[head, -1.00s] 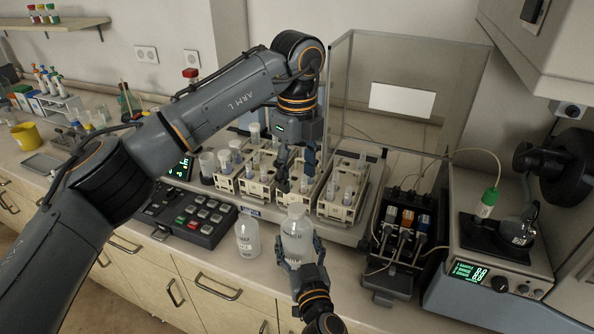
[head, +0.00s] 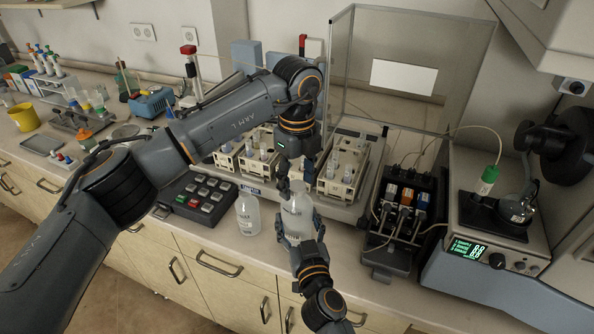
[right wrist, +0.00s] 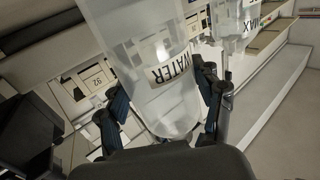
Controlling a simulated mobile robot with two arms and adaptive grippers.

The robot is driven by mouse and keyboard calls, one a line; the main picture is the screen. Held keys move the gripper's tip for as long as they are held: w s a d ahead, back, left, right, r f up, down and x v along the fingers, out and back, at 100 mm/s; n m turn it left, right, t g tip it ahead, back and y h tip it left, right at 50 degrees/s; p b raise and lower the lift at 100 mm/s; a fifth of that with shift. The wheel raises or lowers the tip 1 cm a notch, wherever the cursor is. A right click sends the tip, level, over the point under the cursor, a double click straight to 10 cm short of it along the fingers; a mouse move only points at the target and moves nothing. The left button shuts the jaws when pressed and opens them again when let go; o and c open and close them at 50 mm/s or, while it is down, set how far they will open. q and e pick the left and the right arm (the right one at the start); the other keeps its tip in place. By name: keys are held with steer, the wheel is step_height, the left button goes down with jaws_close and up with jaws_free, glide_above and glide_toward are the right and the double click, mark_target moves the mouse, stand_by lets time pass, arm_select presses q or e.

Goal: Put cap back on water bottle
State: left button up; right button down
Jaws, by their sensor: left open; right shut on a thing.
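The water bottle (head: 296,220) is a clear, whitish bottle standing upright over the front of the bench. In the right wrist view its label reads WATER on the bottle (right wrist: 165,85). My right gripper (head: 296,238) is shut around its lower body; its fingers also flank it in the right wrist view (right wrist: 160,105). My left gripper (head: 296,182) is open and points down at the bottle's top, with its fingers about the neck. I cannot make out the cap; the bottle's mouth is largely hidden by the left fingers.
A second clear bottle (head: 247,214) stands close to the left. A keypad unit (head: 198,195) lies farther left. A pump unit (head: 398,225) is at the right.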

arm_select(q)
jaws_close()
steer(key=m, duration=0.3)
steer(key=shift+m, duration=0.3)
steer(key=m, duration=0.4)
steer(key=shift+m, duration=0.3)
steer(key=m, duration=0.9)
steer(key=shift+o, duration=0.3)
jaws_free()
